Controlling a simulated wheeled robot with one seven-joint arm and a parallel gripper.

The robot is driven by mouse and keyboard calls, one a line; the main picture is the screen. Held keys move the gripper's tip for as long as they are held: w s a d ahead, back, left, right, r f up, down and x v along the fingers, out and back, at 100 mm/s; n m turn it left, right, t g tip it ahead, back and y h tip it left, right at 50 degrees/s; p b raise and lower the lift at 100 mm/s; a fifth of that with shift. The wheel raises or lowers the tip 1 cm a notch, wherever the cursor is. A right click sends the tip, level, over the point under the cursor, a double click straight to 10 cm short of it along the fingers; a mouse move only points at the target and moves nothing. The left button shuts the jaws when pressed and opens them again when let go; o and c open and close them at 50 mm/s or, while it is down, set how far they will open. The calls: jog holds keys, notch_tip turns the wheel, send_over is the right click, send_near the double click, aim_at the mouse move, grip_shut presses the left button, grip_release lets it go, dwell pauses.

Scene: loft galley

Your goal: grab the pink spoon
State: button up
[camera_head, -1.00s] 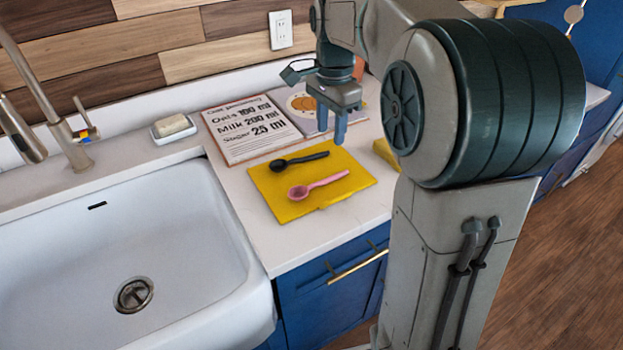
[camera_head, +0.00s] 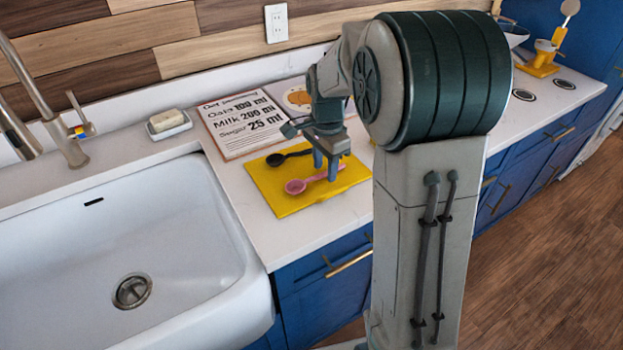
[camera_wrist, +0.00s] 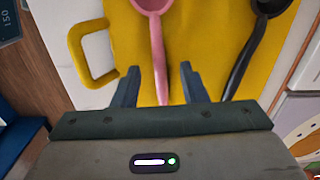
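The pink spoon (camera_head: 297,186) lies on a yellow mat (camera_head: 290,206) on the white counter, its bowl toward the sink. The black spoon (camera_head: 277,159) lies beside it on the same mat, farther back. My gripper (camera_head: 326,174) is low over the handle end of the pink spoon. In the wrist view my gripper (camera_wrist: 160,88) is open, with the pink spoon's handle (camera_wrist: 158,55) running between its two fingers. The black spoon (camera_wrist: 243,65) is to the right, outside the fingers. I cannot tell whether the fingertips touch the mat.
In the wrist view a yellow handle-like loop (camera_wrist: 88,50) is left of the fingers.

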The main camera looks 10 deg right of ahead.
jog(key=shift+f, duration=0.35)
grip_shut()
jog(key=shift+r, duration=0.1)
